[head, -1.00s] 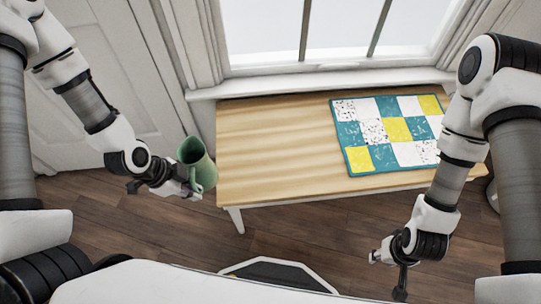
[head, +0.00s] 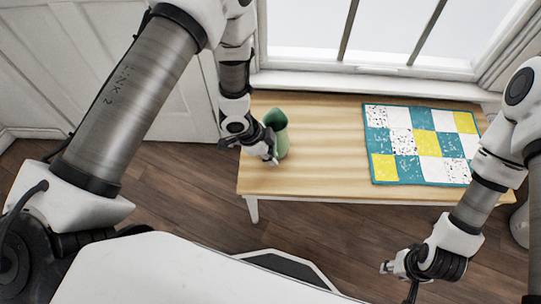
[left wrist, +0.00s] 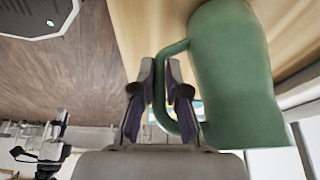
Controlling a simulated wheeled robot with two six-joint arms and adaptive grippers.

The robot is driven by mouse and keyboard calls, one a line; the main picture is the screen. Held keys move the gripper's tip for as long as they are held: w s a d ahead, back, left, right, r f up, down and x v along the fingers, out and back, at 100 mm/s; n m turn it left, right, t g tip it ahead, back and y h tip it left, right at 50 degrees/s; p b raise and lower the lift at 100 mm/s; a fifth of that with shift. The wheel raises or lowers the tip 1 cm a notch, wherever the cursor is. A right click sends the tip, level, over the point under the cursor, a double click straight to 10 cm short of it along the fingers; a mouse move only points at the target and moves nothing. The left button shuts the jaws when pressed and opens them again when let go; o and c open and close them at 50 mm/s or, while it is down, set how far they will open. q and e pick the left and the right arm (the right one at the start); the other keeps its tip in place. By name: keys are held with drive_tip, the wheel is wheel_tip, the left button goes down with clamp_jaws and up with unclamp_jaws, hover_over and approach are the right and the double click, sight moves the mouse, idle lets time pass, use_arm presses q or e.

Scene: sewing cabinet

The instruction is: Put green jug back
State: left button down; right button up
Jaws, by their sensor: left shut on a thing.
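The green jug (head: 281,138) is over the left part of the wooden table (head: 318,150), roughly upright in the head view. My left gripper (head: 272,158) is shut on its handle. In the left wrist view the fingers (left wrist: 160,75) pinch the handle, with the jug's body (left wrist: 235,80) to their right. I cannot tell whether the jug's base touches the tabletop. My right gripper (head: 390,267) hangs in front of the table at the lower right, apart from the jug. Its fingers are too small to read.
A teal, yellow and white patchwork mat (head: 428,146) lies on the right of the table. The tabletop between jug and mat is bare. A window (head: 390,35) and its sill stand behind the table. Wooden floor (head: 185,190) is open to the left and in front.

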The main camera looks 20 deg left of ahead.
use_arm(q)
drive_tip(key=shift+f, duration=0.4)
drive_tip(key=c, duration=1.2)
unclamp_jaws()
